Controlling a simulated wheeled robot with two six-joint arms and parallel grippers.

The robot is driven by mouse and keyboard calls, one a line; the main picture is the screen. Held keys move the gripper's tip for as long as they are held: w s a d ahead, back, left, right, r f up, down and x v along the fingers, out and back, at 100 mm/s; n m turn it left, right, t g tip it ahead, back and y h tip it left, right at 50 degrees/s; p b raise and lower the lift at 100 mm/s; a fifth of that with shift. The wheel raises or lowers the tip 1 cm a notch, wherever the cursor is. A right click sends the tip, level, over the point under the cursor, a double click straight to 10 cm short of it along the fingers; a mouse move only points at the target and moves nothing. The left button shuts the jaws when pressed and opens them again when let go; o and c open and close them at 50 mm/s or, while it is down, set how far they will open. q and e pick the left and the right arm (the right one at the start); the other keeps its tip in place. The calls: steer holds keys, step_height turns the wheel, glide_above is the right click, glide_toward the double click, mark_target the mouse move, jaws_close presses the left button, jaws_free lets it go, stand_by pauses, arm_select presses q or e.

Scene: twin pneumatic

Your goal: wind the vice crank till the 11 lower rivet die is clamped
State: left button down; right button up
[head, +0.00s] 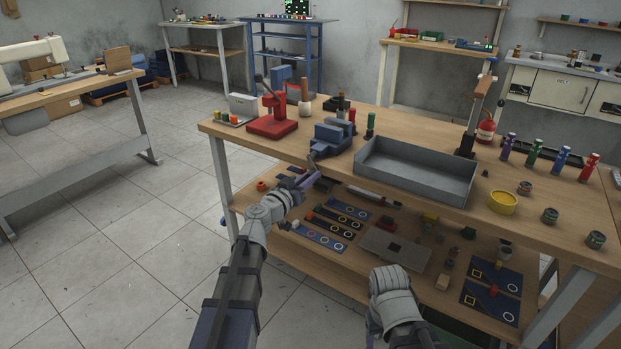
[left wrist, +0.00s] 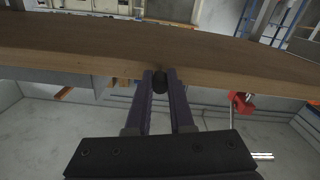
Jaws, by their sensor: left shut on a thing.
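The blue vice (head: 333,137) is fixed near the front edge of the workbench. Its crank (head: 312,160) shows at the vice's front, by the bench edge. My left gripper (head: 311,175) is at the crank, just off the front edge. In the left wrist view, its two dark purple fingers (left wrist: 160,92) are shut on the black crank knob (left wrist: 160,80), beside the bench edge. The 11 lower rivet die cannot be made out at the vice. My right wrist shows low in the head view; its fingers are not visible.
The workbench (head: 225,130) has a red press (head: 272,120) left of the vice and a grey tray (head: 415,170) right of it. A lower shelf (head: 345,255) below holds several dark mats and small parts. Clear floor lies to the left.

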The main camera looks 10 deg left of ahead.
stand_by(0.3)
arm_select(q)
steer(key=c, duration=0.8)
jaws_free()
steer(key=v, duration=0.8)
